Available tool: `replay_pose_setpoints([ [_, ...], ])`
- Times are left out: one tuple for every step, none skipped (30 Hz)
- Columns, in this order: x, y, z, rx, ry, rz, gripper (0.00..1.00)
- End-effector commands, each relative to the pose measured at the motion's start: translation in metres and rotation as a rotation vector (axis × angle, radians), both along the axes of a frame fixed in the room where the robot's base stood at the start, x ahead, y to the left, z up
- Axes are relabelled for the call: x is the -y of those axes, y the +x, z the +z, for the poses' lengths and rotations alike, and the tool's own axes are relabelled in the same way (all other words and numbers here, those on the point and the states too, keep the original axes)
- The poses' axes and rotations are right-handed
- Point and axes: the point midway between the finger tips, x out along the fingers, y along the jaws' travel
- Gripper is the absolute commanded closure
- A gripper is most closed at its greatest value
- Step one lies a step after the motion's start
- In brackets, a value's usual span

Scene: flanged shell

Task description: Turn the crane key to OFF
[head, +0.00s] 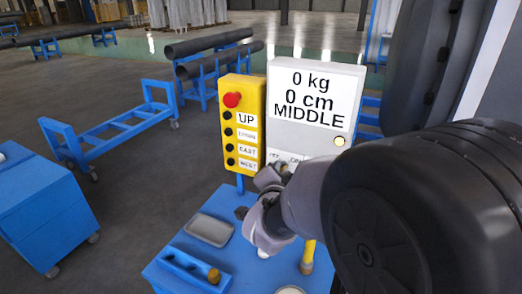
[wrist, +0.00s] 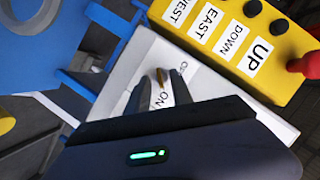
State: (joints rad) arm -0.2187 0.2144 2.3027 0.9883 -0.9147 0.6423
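The crane key (wrist: 161,80) is a small brass-coloured piece on the white control box (wrist: 195,70). Labels ON and OFF are partly visible beside it in the wrist view. My gripper (wrist: 160,88) points at the box face, with one dark finger on each side of the key. The fingers look apart, with gaps beside the key, so I see no grip on it. In the head view my gripper (head: 272,181) is at the lower part of the white box (head: 318,142), hiding part of its labels. The display reads 0 kg, 0 cm, MIDDLE.
A yellow button panel (head: 241,130) with a red stop knob (head: 232,99) stands directly left of the box. Below is a blue table (head: 235,262) with a grey tray (head: 208,230). A blue cart (head: 45,205) and pipe racks stand further left.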

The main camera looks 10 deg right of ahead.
Motion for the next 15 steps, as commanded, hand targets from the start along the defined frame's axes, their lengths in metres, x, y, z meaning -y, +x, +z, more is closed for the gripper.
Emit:
replay_pose_setpoints([
  [0.0010,0.0023,-0.0010,0.000,0.000,0.000,0.73],
  [0.0012,0.0032,-0.0011,0.000,0.000,0.000,0.73],
  [0.0013,0.0039,-0.0011,0.000,0.000,0.000,0.73],
  [0.0013,0.0042,-0.0011,-0.001,0.000,0.001,0.73],
  [0.0013,0.0042,-0.0009,-0.001,0.000,0.001,0.73],
  [0.0012,0.0042,-0.0009,-0.001,0.000,0.001,0.73],
  [0.0012,0.0041,-0.0008,-0.001,0.000,0.001,0.73],
  [0.0012,0.0041,-0.0007,-0.001,0.000,0.001,0.73],
  [0.0012,0.0040,-0.0007,-0.001,0.000,0.001,0.73],
  [0.0012,0.0039,-0.0006,-0.001,0.000,0.001,0.79],
  [0.0011,0.0039,-0.0006,0.000,0.000,0.000,0.84],
  [0.0011,0.0039,-0.0006,0.000,0.000,0.000,0.92],
  [0.0011,0.0039,-0.0005,0.000,0.000,0.000,0.98],
  [0.0011,0.0039,-0.0005,0.000,0.000,0.000,1.00],
  [0.0011,0.0039,-0.0005,0.000,0.000,0.000,1.00],
])
